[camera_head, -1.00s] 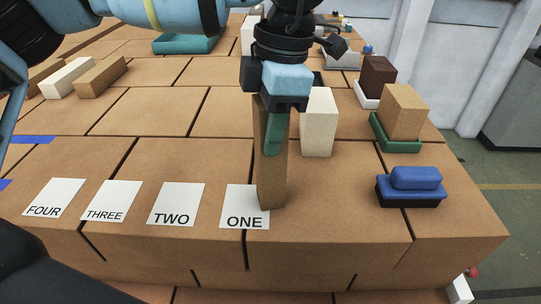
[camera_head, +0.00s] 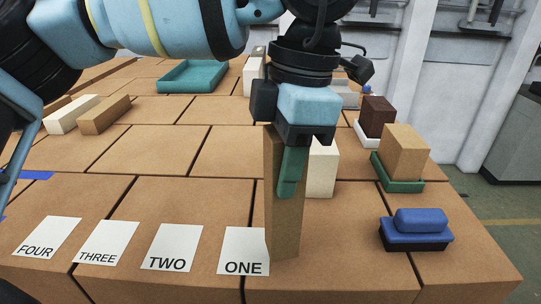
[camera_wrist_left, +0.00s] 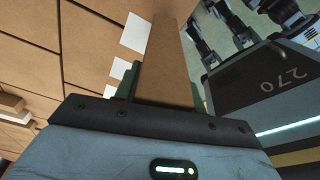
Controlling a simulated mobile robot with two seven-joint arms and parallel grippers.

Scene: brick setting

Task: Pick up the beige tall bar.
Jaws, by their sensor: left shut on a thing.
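A tall tan-beige bar (camera_head: 285,225) is upright just right of the card marked ONE. My left gripper (camera_head: 292,170) points down from above and is shut on the bar's upper part, with a green finger across its near face. In the left wrist view the bar (camera_wrist_left: 168,60) runs away from between the green fingers (camera_wrist_left: 163,85). Its lower end is close to the brick top in the head view; I cannot tell whether it touches. My right gripper is not in view.
A cream block (camera_head: 322,168) stands close behind the bar. To the right are a blue-and-black block stack (camera_head: 415,230), a tan block (camera_head: 404,152) on a green base and a dark brown block (camera_head: 377,116). Cards ONE (camera_head: 244,250) and TWO (camera_head: 172,247) lie left. A teal tray (camera_head: 193,76) is farther back.

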